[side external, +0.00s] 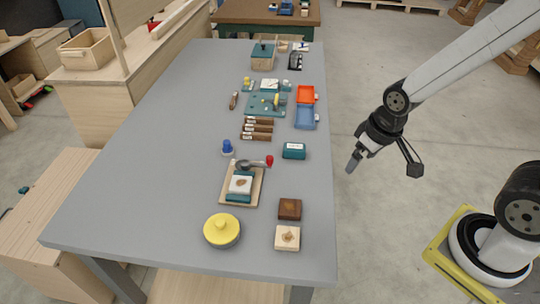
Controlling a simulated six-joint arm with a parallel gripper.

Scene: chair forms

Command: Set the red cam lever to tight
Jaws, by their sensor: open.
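The red cam lever (269,160) shows as a small red knob at the right end of a dark metal arm. The arm joins a round metal part (243,165) at the top of a wooden board (228,197). A teal and white block (240,186) sits on that board below it. The lever points to the right; I cannot read any tight or loose marking. My gripper (353,160) is open and empty. It hangs off the right edge of the table, to the right of the lever and apart from it.
On the grey table (150,150), a teal box (294,151) stands right of the lever and a blue knob (227,147) left. Brown and pale blocks (289,209) and a yellow-lidded pot (222,230) lie nearer. Red and blue trays (305,117) stand farther back. The table's left side is clear.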

